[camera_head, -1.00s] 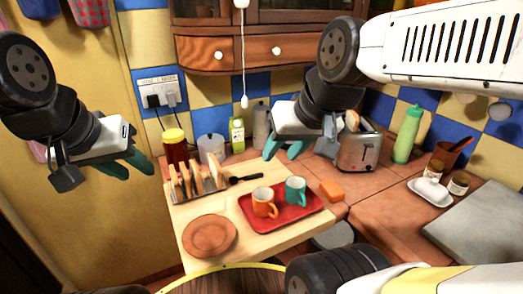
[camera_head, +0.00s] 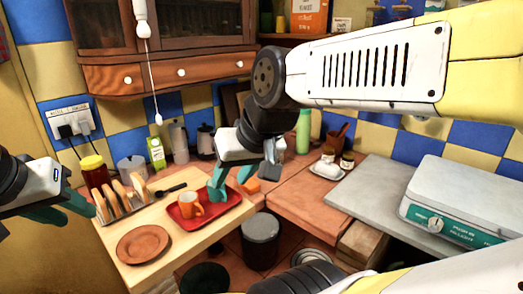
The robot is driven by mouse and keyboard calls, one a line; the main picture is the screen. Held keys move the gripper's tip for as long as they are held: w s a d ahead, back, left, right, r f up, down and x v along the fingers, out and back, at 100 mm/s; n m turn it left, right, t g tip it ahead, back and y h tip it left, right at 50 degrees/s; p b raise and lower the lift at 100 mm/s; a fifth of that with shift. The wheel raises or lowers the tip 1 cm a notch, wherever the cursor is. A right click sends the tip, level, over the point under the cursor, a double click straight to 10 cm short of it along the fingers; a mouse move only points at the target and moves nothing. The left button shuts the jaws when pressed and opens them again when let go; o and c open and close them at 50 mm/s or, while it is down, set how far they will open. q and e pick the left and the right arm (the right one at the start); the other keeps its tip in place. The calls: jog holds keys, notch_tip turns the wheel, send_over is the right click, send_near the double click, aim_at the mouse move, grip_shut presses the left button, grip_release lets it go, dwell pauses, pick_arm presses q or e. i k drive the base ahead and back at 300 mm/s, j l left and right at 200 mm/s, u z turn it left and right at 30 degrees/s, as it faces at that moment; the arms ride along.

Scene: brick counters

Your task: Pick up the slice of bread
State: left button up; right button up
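Several bread slices (camera_head: 138,184) stand upright in a rack (camera_head: 128,208) on the pale wooden board, behind a brown plate (camera_head: 143,244). My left gripper (camera_head: 63,209) is open and empty at the left edge, left of the rack and apart from the bread. My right gripper (camera_head: 244,178) is open, with teal fingers spread over the right part of the red tray, well right of the rack. It holds no bread. My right gripper and arm hide most of the toaster, and I cannot see any bread in it now.
An orange mug (camera_head: 190,204) stands on the red tray (camera_head: 228,207); the teal mug is largely covered by my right gripper. A jar (camera_head: 95,173) and a grey canister (camera_head: 131,168) stand behind the rack. A scale (camera_head: 455,210) sits on the right counter.

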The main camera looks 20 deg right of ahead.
aim_at(139, 185)
jog(key=j+z, duration=0.15)
jog(key=z, duration=0.25)
jog(key=j+z, duration=0.15)
jog(key=z, duration=0.25)
jog(key=i+z, duration=0.25)
jog(key=i, duration=0.2)
jog(key=k, duration=0.2)
jog(key=k+l+u, duration=0.1)
jog(key=u, duration=0.2)
jog(key=k+u, duration=0.15)
jog(key=u, duration=0.2)
jog(key=i+l+u, duration=0.1)
jog(key=u, duration=0.25)
jog(key=i+l+u, duration=0.1)
jog(key=u, duration=0.2)
jog(key=i, duration=0.3)
jog(key=l+u, duration=0.1)
jog(key=u, duration=0.15)
jog(key=l+u, duration=0.1)
jog(key=u, duration=0.2)
